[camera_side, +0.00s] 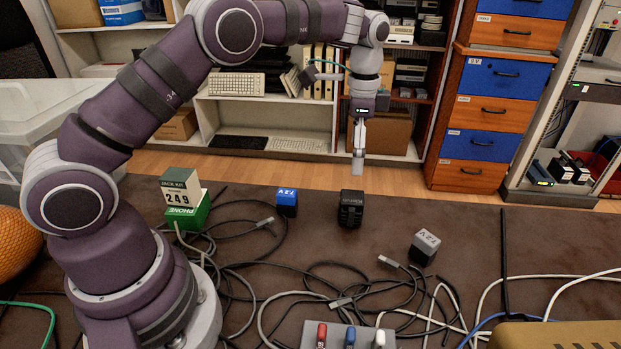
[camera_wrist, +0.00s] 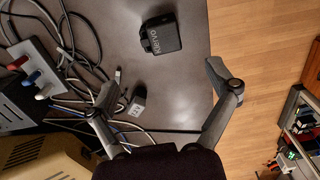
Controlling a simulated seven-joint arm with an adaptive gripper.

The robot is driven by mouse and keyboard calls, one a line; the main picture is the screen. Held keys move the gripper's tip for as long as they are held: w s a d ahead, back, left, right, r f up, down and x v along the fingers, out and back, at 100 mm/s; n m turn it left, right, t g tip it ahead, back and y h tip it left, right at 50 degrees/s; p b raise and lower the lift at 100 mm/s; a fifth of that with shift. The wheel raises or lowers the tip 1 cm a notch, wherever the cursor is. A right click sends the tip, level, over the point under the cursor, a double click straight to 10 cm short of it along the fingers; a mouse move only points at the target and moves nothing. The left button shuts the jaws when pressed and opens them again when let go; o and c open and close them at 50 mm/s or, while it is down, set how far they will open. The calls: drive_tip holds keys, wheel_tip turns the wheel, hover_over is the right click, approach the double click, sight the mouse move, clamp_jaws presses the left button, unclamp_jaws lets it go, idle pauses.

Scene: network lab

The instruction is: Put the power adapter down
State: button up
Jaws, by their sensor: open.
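A black block-shaped adapter (camera_side: 351,208) with pale lettering sits on the dark table, below my gripper in the side view. It also shows in the wrist view (camera_wrist: 163,33), apart from the fingers. A dark block with a grey 12V face (camera_side: 424,248) sits to its right and nearer the camera, and a small blue block (camera_side: 287,202) with a voltage label stands to its left. I cannot tell which block is the task's power adapter. My gripper (camera_side: 358,165) hangs above the table, and in the wrist view its fingers (camera_wrist: 163,84) are spread wide with nothing held between them.
Tangled cables (camera_side: 270,260) cover the table's middle and front. A power strip (camera_side: 345,335) with red, blue and white plugs lies at the front. A beige device (camera_side: 560,335) fills the front right corner. Bare table surrounds the black block.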

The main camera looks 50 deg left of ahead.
drive_tip(key=s+r+n+t, duration=0.3)
drive_tip(key=s+r+n, duration=0.1)
drive_tip(key=s+r, duration=0.5)
drive_tip(key=s+n+t, duration=0.2)
drive_tip(key=s+n, duration=0.2)
drive_tip(key=s, duration=0.5)
drive_tip(key=shift+s+f+n+t, duration=0.3)
drive_tip(key=shift+s+f+n, duration=0.05)
drive_tip(key=shift+s+n, duration=0.05)
